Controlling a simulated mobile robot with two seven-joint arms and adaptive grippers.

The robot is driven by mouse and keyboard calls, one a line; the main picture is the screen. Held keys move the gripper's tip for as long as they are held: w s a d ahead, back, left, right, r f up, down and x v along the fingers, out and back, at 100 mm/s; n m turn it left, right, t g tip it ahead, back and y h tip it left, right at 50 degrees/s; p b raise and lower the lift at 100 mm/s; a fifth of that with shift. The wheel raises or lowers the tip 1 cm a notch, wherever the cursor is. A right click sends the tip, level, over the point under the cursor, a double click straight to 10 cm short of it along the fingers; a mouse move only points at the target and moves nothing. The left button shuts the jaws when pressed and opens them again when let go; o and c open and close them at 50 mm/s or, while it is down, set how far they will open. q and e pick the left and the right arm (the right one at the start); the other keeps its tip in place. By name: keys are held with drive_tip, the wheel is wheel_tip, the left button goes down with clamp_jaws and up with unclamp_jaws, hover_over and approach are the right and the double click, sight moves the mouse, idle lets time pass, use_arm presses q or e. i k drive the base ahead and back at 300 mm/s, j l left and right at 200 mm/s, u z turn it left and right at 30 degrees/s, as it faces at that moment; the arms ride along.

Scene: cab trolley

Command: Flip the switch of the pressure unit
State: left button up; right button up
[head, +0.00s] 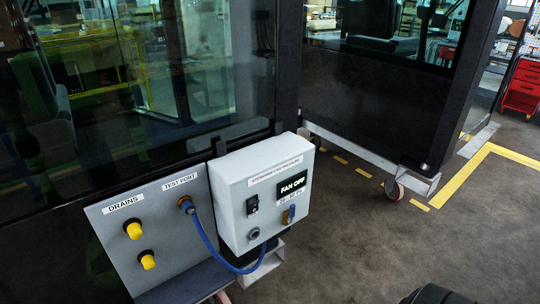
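The pressure unit (232,190) is a pale grey box hung on the lower edge of the dark cab wall, left of centre in the head view. Its black rocker switch (252,204) sits on the front face, left of a display (292,185) that reads "FAN OFF". Which way the rocker is tipped is too small to tell.
A blue hose (203,234) loops from the "TEST PORT" on the grey panel (170,235) to the unit's underside. Two yellow caps (134,230) stick out under "DRAINS". A second cab on castors (394,190) stands behind right. The floor (365,245) right of the unit is clear.

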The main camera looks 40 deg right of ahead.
sight(254, 207)
drive_tip(key=k+l+z, duration=0.15)
drive_tip(key=z, duration=0.95)
